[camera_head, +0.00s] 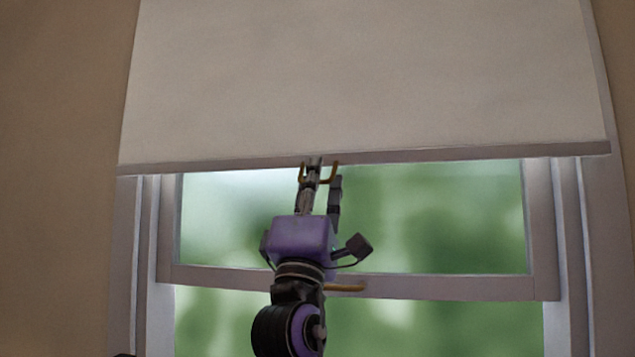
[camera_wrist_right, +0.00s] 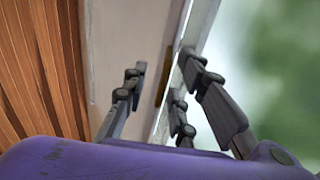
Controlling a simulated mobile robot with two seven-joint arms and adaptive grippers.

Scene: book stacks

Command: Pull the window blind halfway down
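The pale window blind (camera_head: 370,75) hangs over the upper part of the window, its grey bottom bar (camera_head: 480,154) across the upper pane. A small gold pull handle (camera_head: 334,174) shows at the bar's middle; what looks like it also shows in the right wrist view (camera_wrist_right: 163,78). My right gripper (camera_head: 315,170) reaches up to the handle from below. In the wrist view its dark fingers (camera_wrist_right: 160,85) stand apart on either side of the gold piece. I cannot tell whether they touch it. My left gripper is not in view.
The window frame (camera_head: 545,230) and its lower sash rail (camera_head: 450,287) lie behind my right arm. A gold-brown piece (camera_head: 346,288) shows at that rail. Plain wall (camera_head: 60,170) is on the left. Green blur shows through the glass.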

